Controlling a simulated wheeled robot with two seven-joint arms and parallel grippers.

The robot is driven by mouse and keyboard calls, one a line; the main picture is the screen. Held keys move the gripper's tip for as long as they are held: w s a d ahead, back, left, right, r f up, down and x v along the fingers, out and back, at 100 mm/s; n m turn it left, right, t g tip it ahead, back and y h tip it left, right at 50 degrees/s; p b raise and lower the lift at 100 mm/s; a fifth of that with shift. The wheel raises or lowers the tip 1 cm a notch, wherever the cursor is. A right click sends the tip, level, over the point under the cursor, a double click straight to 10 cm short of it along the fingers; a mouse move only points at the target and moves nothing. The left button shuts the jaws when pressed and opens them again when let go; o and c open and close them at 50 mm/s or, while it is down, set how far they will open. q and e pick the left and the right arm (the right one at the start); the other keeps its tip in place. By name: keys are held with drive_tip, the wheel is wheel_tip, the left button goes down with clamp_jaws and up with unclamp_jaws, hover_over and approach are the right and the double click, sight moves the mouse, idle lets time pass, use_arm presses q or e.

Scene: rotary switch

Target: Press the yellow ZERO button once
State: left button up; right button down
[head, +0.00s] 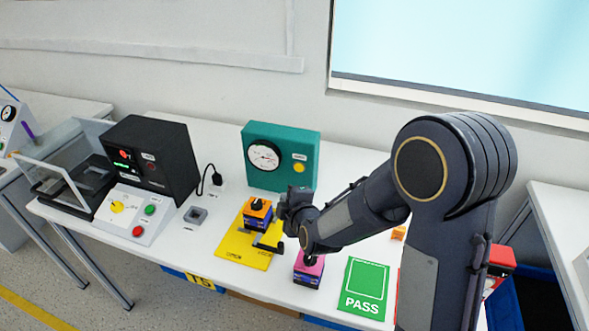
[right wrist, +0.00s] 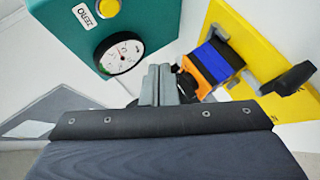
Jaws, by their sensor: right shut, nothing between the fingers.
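The yellow ZERO button (head: 299,168) is on the right part of the front of a teal box (head: 257,131), beside a round white dial (head: 264,155). In the right wrist view the button (right wrist: 109,8) is at the top edge next to the ZERO label (right wrist: 82,14). My right gripper (head: 297,191) is in front of the teal box, below the button in the picture. Its fingers (right wrist: 158,72) are together with nothing between them, and they look apart from the button. My left gripper is not in view.
An orange and blue block (head: 257,214) stands on a yellow plate (head: 238,246) with a black arm-like part, close to my right gripper. A pink-topped block (head: 308,270) and a green PASS mat (head: 364,288) are nearer. A black device (head: 151,160) stands at left.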

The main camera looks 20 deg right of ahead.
sight(299, 168)
drive_tip(key=shift+w+d, duration=0.1)
drive_tip(key=shift+w+d+b, duration=0.35)
drive_tip(key=shift+w+d, duration=0.45)
drive_tip(key=shift+w, duration=0.4)
drive_tip(key=shift+w+d+b, duration=0.4)
drive_tip(key=shift+w+d, duration=0.4)
drive_tip(key=shift+w, duration=0.35)
drive_tip(key=shift+w+d+b, duration=0.35)
drive_tip(key=shift+w+d, duration=0.45)
drive_tip(key=shift+w, duration=0.4)
drive_tip(key=shift+w+d, duration=0.25)
drive_tip(key=shift+w, duration=0.1)
